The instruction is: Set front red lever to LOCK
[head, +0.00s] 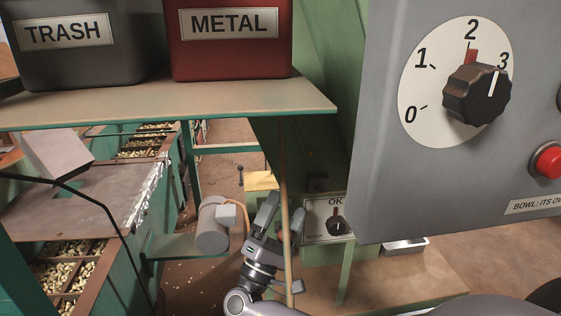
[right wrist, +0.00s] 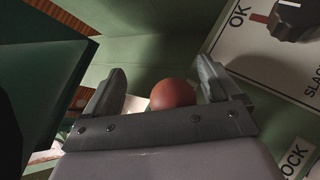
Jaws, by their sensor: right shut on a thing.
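My right gripper (head: 282,213) is below the shelf in the head view, left of a plate marked OK (head: 322,230). In the right wrist view, the round red knob (right wrist: 173,94) of the lever sits between the fingers of my right gripper (right wrist: 162,82), which is shut on it. The lever's shaft is hidden, and the knob does not show in the head view. A label ending in LOCK (right wrist: 295,158) is at the lower right of the right wrist view, right of the gripper. I cannot tell the lever's exact setting. My left gripper is not in view.
A grey box with a dial (head: 478,94) stands at the right. A shelf (head: 230,100) holds the TRASH bin (head: 75,60) and METAL bin (head: 230,55) above my gripper. A thin post (head: 283,165) stands close to it. Nut hoppers (head: 70,265) are at the left.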

